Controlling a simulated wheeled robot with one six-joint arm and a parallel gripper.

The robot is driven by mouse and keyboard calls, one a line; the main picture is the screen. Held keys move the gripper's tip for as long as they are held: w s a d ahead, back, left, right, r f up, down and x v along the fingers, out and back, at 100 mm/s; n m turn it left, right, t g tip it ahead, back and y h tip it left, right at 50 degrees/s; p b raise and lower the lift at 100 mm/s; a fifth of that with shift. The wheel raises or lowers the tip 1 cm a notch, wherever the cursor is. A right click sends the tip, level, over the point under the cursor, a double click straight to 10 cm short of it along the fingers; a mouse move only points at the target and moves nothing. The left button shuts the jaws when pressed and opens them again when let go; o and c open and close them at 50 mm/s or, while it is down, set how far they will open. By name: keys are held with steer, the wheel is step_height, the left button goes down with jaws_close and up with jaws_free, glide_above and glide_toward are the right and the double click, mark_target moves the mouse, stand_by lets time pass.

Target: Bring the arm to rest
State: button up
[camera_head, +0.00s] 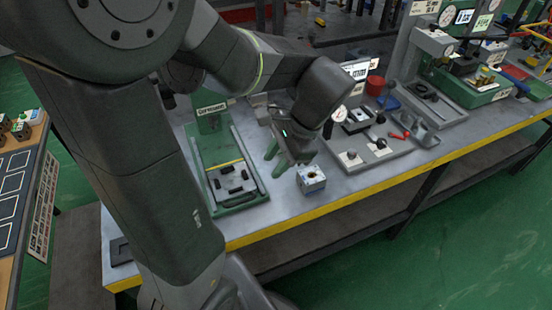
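My arm reaches over a workbench (290,217) from the upper left. My gripper (287,158) points down just above or behind a small pale valve block (311,180). A green-edged finger shows on its left side, spread from the rest of the gripper, and nothing shows held in it. The block stands on the bench near the yellow front edge, in front and to the right of the gripper. The exact gap between them is hard to tell.
A green fixture (232,178) stands left of the gripper. A grey fixture with a gauge (366,150), a red cup (375,85) and a green-based press (470,92) stand to the right. A side table (22,165) is at far left. The bench front is mostly clear.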

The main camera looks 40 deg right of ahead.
mark_target(253, 197)
steer(key=shift+f, duration=0.1)
steer(key=b+x, duration=0.1)
steer(key=x, duration=1.2)
steer(key=shift+w+a+f, duration=0.15)
steer(key=shift+f, duration=0.15)
steer(key=shift+w, duration=0.25)
steer(key=shift+s+f, duration=0.1)
